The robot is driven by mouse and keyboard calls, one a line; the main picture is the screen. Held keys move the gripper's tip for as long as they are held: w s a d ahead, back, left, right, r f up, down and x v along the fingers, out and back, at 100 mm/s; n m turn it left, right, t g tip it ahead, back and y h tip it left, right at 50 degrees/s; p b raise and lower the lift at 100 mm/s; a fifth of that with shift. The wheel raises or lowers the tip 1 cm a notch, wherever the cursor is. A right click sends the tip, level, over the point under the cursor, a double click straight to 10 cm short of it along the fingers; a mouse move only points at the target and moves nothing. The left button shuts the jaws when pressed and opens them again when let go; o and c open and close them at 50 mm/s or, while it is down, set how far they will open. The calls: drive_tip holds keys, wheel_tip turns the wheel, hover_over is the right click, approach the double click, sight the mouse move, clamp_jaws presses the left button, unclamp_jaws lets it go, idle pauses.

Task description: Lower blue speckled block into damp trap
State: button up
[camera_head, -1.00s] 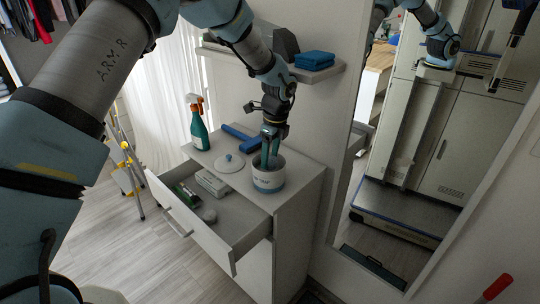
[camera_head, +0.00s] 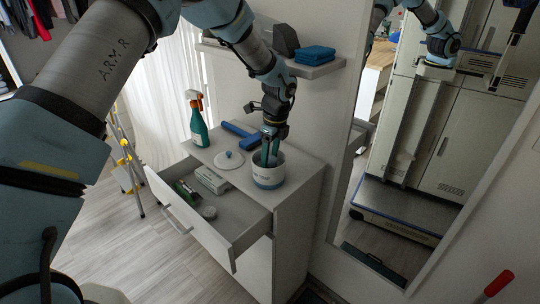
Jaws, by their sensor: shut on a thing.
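The damp trap is a round white pot with a blue band and a dark label (camera_head: 268,179), standing upright and open on the right front of the cabinet top. Its white lid with a blue knob (camera_head: 228,159) lies flat to its left. My gripper (camera_head: 269,160) points down into the pot's mouth, its fingers close together and the tips at or below the rim. It is shut on the blue speckled block, which the fingers and the pot wall hide. I cannot tell whether the block touches the bottom.
A spray bottle (camera_head: 196,119) and a blue tool (camera_head: 241,131) stand and lie behind the lid. The open drawer (camera_head: 221,222) holds a white box (camera_head: 211,180) and smaller items. A wall shelf (camera_head: 325,68) with folded blue cloth (camera_head: 315,55) is above; a mirror is right.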

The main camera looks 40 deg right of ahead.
sight(273, 160)
drive_tip(key=shift+f, duration=0.45)
idle(0.3)
drive_tip(key=o, duration=1.5)
drive_tip(key=shift+r+b, duration=0.15)
drive_tip(key=shift+b, duration=0.15)
drive_tip(key=r+b, duration=0.1)
drive_tip(key=r, duration=0.2)
drive_tip(key=r+b, duration=0.1)
drive_tip(key=r, duration=0.3)
drive_tip(key=s+r+b, duration=0.1)
drive_tip(key=r, duration=0.2)
drive_tip(key=shift+d+r, duration=0.25)
